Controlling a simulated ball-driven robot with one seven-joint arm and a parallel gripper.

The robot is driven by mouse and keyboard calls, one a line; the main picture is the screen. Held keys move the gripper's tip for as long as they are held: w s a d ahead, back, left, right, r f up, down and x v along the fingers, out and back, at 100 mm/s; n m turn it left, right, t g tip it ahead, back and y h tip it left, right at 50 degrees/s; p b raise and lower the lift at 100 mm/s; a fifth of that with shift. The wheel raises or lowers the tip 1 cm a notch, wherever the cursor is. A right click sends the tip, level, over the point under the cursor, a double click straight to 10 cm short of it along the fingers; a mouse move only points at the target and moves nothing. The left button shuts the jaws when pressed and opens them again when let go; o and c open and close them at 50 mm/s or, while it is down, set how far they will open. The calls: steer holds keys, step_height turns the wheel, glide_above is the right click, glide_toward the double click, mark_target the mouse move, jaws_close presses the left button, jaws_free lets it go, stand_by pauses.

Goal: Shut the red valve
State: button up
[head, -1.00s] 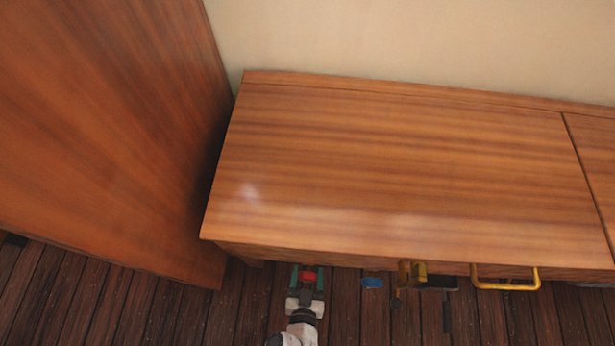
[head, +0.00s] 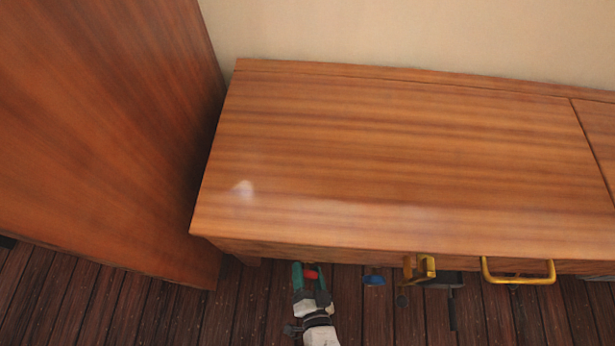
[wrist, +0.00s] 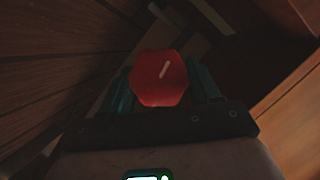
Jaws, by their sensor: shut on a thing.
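The red valve (head: 311,274) shows at the front edge of the wooden cabinet, low in the head view. In the wrist view it is a red, many-sided knob (wrist: 158,78) with a pale slanted line on its face. My gripper (head: 311,275) has its green fingers on both sides of the knob and is shut on it. In the wrist view the fingers (wrist: 160,88) stand left and right of the knob. The valve's body behind the knob is hidden.
A blue knob (head: 374,281), a yellow fitting (head: 420,267) and a yellow handle (head: 518,279) are to the right along the cabinet front. The cabinet top (head: 400,160) is bare. A tall wooden panel (head: 100,130) stands at the left. Plank floor lies below.

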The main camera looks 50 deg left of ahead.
steer(key=m+y, duration=0.1)
steer(key=m, duration=0.2)
steer(key=shift+f+g+y, duration=0.1)
steer(key=shift+g+y, duration=0.2)
steer(key=shift+g, duration=0.1)
steer(key=shift+w+d+m+y, duration=0.15)
steer(key=shift+m+y, duration=0.45)
steer(key=shift+m, duration=0.9)
steer(key=shift+f+m+y, duration=0.1)
steer(key=shift+m+y, duration=0.4)
steer(key=shift+m, duration=0.4)
steer(key=o, duration=1)
steer(key=shift+o, duration=0.2)
steer(key=p+v, duration=0.2)
steer(key=v, duration=0.8)
steer(key=shift+d, duration=0.35)
